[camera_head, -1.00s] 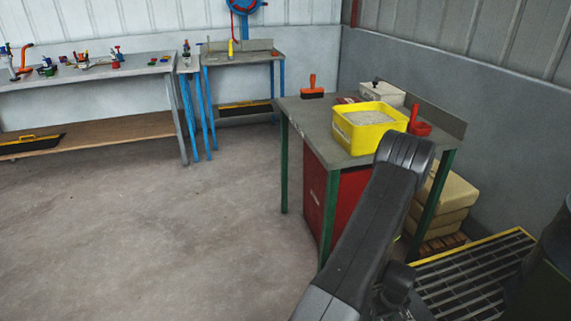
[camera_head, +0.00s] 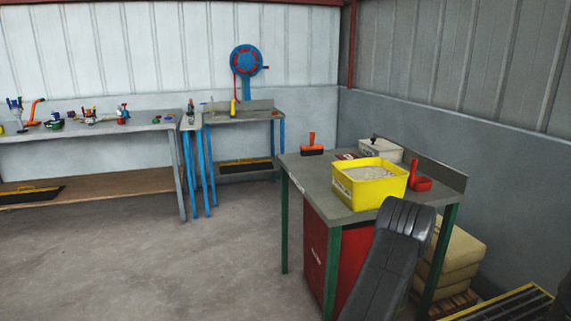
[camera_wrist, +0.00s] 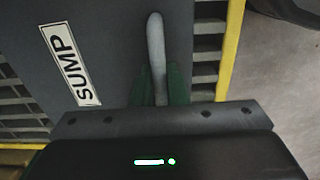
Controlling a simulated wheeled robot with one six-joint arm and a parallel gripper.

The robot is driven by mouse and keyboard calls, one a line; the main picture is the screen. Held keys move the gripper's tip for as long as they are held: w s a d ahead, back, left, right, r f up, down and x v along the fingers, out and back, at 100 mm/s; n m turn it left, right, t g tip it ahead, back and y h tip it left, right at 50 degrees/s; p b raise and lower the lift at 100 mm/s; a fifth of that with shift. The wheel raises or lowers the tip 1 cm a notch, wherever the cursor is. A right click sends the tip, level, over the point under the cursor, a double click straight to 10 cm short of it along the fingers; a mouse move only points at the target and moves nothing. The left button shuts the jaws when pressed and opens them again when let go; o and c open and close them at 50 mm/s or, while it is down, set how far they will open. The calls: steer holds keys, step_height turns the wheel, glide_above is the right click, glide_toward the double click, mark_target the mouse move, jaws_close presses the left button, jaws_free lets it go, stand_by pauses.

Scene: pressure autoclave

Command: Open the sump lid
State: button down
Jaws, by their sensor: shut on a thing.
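The sump lid (camera_wrist: 110,30) is a dark grey panel with a white "SUMP" label (camera_wrist: 69,62) in the wrist view. A light grey bar handle (camera_wrist: 156,45) stands on the lid near its right edge. My gripper (camera_wrist: 160,85) has its green fingers on both sides of the handle and is shut on it. Its lower end is hidden between the fingers. The head view shows neither the lid nor the gripper, only part of my arm.
Slatted grating with a yellow edge (camera_wrist: 230,50) lies beside the lid; its corner shows in the head view (camera_head: 500,305). A green-legged table (camera_head: 300,165) carries a yellow tub (camera_head: 350,187). Stacked beige sacks (camera_head: 455,260) lie behind it. The floor at left is clear.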

steer(key=shift+w+d+r+p, duration=0.1)
steer(key=shift+d+r+p, duration=0.2)
steer(key=shift+r, duration=0.35)
steer(key=shift+w+d+r+p, duration=0.15)
steer(key=shift+r+p, duration=0.15)
steer(key=shift+r, duration=0.4)
steer(key=shift+s+d+r+p, duration=0.1)
steer(key=shift+d+r+p, duration=0.2)
steer(key=shift+r, duration=0.35)
steer(key=shift+w+r, duration=0.1)
steer(key=shift+r, duration=0.05)
steer(key=c, duration=2.1)
jaws_free()
steer(key=shift+w+d+r+p, duration=0.15)
steer(key=shift+d+r+p, duration=0.3)
steer(key=shift+r, duration=0.35)
steer(key=shift+w+d+r+p, duration=0.2)
steer(key=shift+d+r, duration=0.35)
steer(key=shift+r, duration=0.2)
steer(key=shift+c, duration=0.2)
steer(key=shift+d+r, duration=0.2)
jaws_close()
steer(key=shift+w+d+r+p, duration=0.2)
steer(key=shift+d+r+p, duration=0.15)
steer(key=shift+d+r, duration=0.4)
steer(key=shift+w+d+r+p, duration=0.15)
steer(key=shift+d+r+p, duration=0.15)
steer(key=shift+d+r, duration=0.4)
steer(key=shift+r, duration=0.1)
